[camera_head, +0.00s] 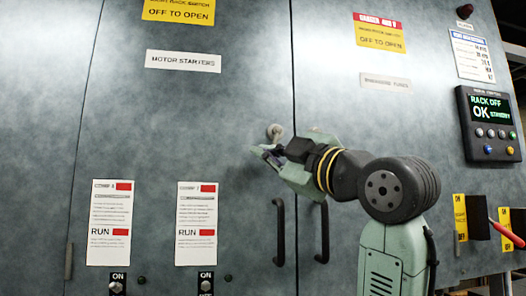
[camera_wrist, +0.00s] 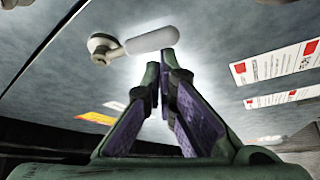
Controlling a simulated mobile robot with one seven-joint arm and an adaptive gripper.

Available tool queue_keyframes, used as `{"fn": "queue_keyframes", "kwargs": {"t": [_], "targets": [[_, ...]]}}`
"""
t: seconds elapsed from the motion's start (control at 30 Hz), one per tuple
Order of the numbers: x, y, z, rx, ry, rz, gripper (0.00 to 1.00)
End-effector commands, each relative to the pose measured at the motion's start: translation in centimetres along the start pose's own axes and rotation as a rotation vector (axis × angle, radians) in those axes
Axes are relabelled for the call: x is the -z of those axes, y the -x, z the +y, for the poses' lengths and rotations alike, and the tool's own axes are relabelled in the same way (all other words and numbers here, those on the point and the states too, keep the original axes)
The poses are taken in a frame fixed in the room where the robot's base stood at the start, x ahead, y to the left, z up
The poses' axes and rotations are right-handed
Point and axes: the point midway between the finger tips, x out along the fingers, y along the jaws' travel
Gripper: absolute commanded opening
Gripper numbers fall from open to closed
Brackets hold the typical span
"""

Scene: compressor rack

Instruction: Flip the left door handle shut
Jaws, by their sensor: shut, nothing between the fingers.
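The left door handle is a small rotary handle with a round metal pivot and a pale grip. In the head view its pivot (camera_head: 274,132) shows on the left door near the centre seam, and my gripper hides most of the rest. In the wrist view the whole handle (camera_wrist: 152,40) shows, its white grip pointing sideways from the pivot. My gripper (camera_head: 262,152) is shut and empty beside the handle, just below the pivot in the head view. In the wrist view its fingertips (camera_wrist: 171,66) are close to the grip's free end; I cannot tell whether they touch.
Two black pull handles, left (camera_head: 279,232) and right (camera_head: 323,232), flank the seam below my gripper. The right door (camera_head: 400,130) is partly behind my arm. A control panel (camera_head: 488,124) is at the far right. Two RUN cards, one here (camera_head: 196,224), are on the left door.

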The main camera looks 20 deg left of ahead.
Motion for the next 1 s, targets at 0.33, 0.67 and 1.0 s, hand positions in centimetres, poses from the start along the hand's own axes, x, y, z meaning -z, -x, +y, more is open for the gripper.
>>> {"fn": "queue_keyframes", "kwargs": {"t": [0.33,0.67,1.0], "targets": [[-0.59,0.27,0.11,0.000,-0.001,-0.002,0.00],[-0.61,0.29,0.13,0.000,-0.001,-0.002,0.00],[-0.24,-0.26,-0.10,0.000,0.000,-0.001,0.00]]}}
